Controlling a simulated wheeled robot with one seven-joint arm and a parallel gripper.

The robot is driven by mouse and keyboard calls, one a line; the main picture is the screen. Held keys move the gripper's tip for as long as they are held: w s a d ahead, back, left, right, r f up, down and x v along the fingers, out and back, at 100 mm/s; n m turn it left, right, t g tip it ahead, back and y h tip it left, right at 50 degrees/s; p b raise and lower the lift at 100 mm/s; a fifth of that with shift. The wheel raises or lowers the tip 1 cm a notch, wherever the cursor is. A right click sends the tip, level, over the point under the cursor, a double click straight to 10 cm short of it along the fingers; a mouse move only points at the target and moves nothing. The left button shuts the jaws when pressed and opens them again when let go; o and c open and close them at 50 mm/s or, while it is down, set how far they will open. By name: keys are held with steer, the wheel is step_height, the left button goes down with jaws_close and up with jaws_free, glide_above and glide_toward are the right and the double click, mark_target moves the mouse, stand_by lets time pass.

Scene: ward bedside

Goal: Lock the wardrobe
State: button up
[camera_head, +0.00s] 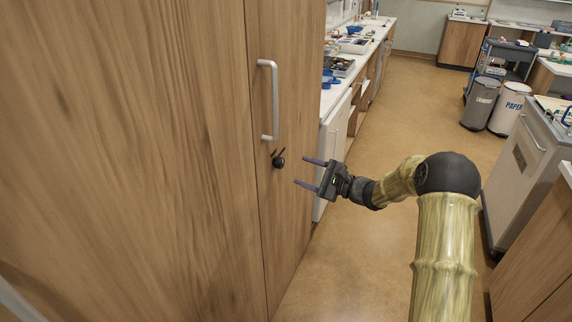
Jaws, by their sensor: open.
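The wardrobe (140,150) is a tall wooden cabinet filling the left of the head view, with its doors looking closed. A pale bar handle (273,100) stands upright on the narrower right-hand door. Below the handle is a small black lock knob (279,162) with a short dark tab beside it; I cannot tell its lock position. My gripper (307,173) is open and empty. Its two dark fingers point left toward the knob, a short way to its right and apart from it.
A long counter (352,62) with trays and blue items runs behind the wardrobe. Two bins, one grey (481,103) and one white (509,109), stand at the back right. A grey cart (525,165) is at the right. The tan floor (415,110) between is clear.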

mark_target(282, 164)
steer(key=x, duration=0.7)
steer(key=shift+p, duration=0.4)
steer(key=c, duration=1)
